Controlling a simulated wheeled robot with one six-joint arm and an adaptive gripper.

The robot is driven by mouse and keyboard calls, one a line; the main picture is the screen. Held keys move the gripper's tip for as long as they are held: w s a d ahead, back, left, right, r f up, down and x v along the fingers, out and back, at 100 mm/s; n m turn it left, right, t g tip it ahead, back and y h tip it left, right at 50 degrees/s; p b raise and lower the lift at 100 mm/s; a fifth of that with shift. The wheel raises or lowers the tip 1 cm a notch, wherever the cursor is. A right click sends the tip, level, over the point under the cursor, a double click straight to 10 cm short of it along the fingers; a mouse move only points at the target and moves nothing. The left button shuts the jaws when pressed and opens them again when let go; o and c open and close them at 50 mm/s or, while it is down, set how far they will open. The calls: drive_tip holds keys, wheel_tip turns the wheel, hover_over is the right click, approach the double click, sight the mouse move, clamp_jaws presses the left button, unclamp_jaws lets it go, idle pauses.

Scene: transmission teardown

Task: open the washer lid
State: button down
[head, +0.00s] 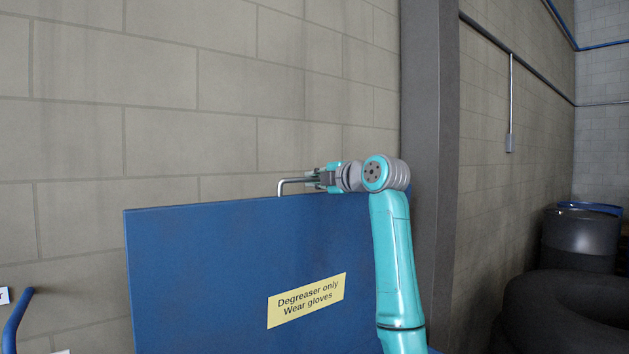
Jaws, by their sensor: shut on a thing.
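The washer lid (200,270) is a blue panel that stands raised in front of the block wall, its face toward me. It carries a yellow label (306,301) reading "Degreaser only / Wear gloves". A grey bar handle (291,181) sticks up at its top edge. My gripper (315,180) is at the top edge, shut on the right part of the handle. My teal arm covers the right part of the lid. The lid's lower edge and the washer body are out of view.
A block wall (80,90) is close behind the lid. A dark grey column (430,130) stands just right of my arm. A dark drum (580,238) and black tyres (565,310) are at the far right. A blue tube (17,320) shows at lower left.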

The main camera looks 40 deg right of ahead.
drive_tip(key=s+f+t, duration=0.2)
drive_tip(key=s, duration=0.9)
drive_tip(key=shift+d+f, duration=0.2)
drive_tip(key=shift+d, duration=0.05)
drive_tip(key=c, duration=1.5)
unclamp_jaws()
drive_tip(key=shift+o, duration=0.2)
drive_tip(key=s+f, duration=0.1)
drive_tip(key=s, duration=1.1)
drive_tip(key=shift+d, duration=0.15)
drive_tip(key=shift+f, duration=0.1)
